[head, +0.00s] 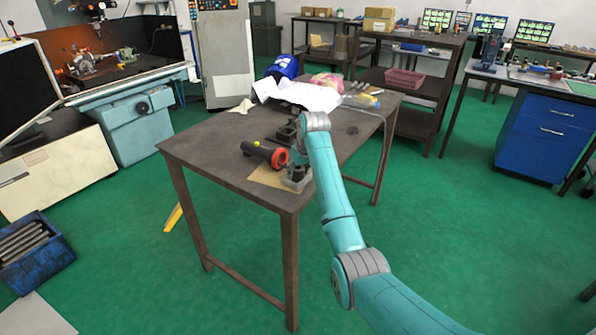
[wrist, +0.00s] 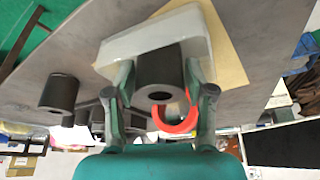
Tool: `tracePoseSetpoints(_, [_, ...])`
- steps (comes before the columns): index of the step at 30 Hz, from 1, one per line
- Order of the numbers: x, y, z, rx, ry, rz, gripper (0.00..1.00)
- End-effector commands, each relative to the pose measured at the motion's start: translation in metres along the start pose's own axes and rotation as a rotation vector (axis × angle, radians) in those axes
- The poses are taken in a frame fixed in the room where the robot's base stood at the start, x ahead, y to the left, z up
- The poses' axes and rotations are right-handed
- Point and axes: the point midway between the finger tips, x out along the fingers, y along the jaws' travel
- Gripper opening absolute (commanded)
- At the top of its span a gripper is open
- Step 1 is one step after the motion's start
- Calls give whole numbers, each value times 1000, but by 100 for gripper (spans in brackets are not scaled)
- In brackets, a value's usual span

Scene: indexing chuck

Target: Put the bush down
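The bush is a dark grey hollow cylinder (wrist: 158,72) between the fingers of my gripper (wrist: 160,88) in the wrist view. Both fingertips lie against its sides, so my gripper appears shut on it. A pale grey block with rounded corners (wrist: 115,50) is directly behind the bush in the wrist view. I cannot tell whether the bush touches it. In the head view my gripper (head: 297,173) is low over the near right part of the table (head: 225,165), at the pale block (head: 293,185). The bush is mostly hidden there.
Brown paper (head: 264,177) lies under the block. Another dark cylinder (wrist: 60,92) stands apart in the wrist view. White sheets (head: 305,97) lie farther back. The table's left part is clear.

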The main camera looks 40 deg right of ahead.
Motion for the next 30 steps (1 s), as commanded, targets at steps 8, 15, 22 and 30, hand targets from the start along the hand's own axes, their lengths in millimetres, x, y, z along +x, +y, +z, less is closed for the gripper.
tracePoseSetpoints(8, [-2,0,-1,0,1,0,54])
tracePoseSetpoints(15, [-34,0,-2,0,4,1,54])
tracePoseSetpoints(22, [-80,0,-2,-1,3,1,54])
tracePoseSetpoints(30, [-116,0,-1,0,1,0,54])
